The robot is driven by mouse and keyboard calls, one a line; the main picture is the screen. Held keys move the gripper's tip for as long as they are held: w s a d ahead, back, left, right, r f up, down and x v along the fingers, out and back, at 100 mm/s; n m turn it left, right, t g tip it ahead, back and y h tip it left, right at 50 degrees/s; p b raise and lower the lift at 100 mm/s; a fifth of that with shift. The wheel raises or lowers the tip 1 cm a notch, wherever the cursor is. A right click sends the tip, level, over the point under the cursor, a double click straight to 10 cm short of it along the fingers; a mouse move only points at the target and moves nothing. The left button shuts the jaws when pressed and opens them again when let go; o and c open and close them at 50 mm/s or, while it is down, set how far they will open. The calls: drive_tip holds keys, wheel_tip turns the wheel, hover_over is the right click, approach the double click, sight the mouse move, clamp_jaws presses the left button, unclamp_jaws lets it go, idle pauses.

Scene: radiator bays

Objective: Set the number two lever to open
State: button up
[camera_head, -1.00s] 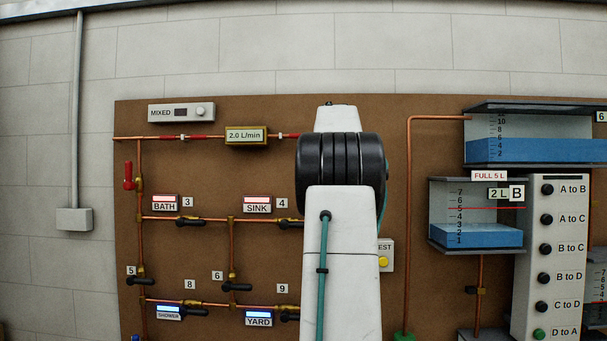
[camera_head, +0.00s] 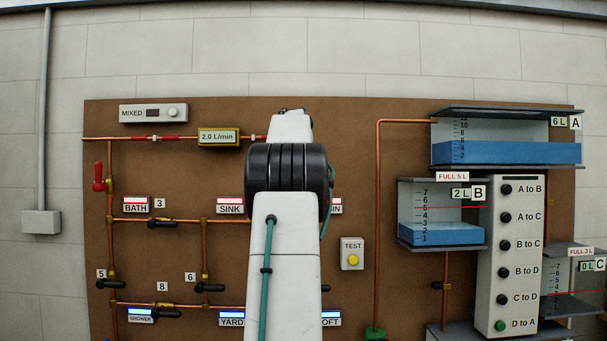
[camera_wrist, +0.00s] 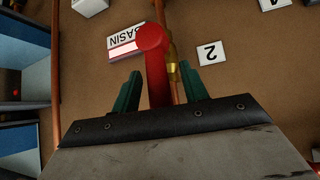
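A red lever (camera_wrist: 155,75) with a round end shows in the wrist view, next to a brass valve on a copper pipe. The white number 2 plate (camera_wrist: 211,52) is to its right, upside down. My gripper (camera_wrist: 159,82) has two green fingers spread apart, one on each side of the red lever, with visible gaps. The lever looks between or just beyond the fingers; I cannot tell how deep. In the head view my arm hides this lever and my gripper.
A BASIN label (camera_wrist: 123,45) is beside the lever. Copper pipes run across the brown board (camera_head: 370,280). Another red lever (camera_head: 99,180) is at the board's left. A TEST button box (camera_head: 352,254), water tanks and a white button column (camera_head: 508,300) stand to the right of my arm.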

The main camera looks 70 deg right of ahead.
drive_tip(key=shift+r, duration=0.15)
drive_tip(key=v, duration=0.7)
drive_tip(key=shift+a+r, duration=0.2)
drive_tip(key=shift+a, duration=0.1)
drive_tip(key=shift+s, duration=0.1)
wheel_tip(320, 180, down, 8)
drive_tip(key=a+n+y, duration=0.1)
drive_tip(key=a+y, duration=0.1)
drive_tip(key=w+a+f+n+y, duration=0.2)
drive_tip(key=w+a+f, duration=0.25)
drive_tip(key=a, duration=0.55)
drive_tip(key=w+a+f+n+y, duration=0.1)
drive_tip(key=w+a+f+n, duration=0.15)
drive_tip(key=a+f, duration=0.6)
drive_tip(key=w+a+f+n+y, duration=0.2)
drive_tip(key=w+a+f, duration=0.15)
drive_tip(key=a, duration=0.95)
drive_tip(key=s+a+f+n, duration=0.3)
drive_tip(key=s+a+f, duration=0.1)
drive_tip(key=a, duration=0.6)
drive_tip(key=s+a+f+n+y, duration=0.1)
drive_tip(key=s+a+f+n, duration=0.2)
drive_tip(key=a, duration=0.8)
drive_tip(key=s+a+f+n+y, duration=0.1)
drive_tip(key=s+a+f+n, duration=0.2)
drive_tip(key=a, duration=0.7)
wheel_tip(320, 180, down, 3)
drive_tip(key=shift+s+a+r, duration=0.1)
drive_tip(key=shift+s+a, duration=0.3)
drive_tip(key=shift+s, duration=0.5)
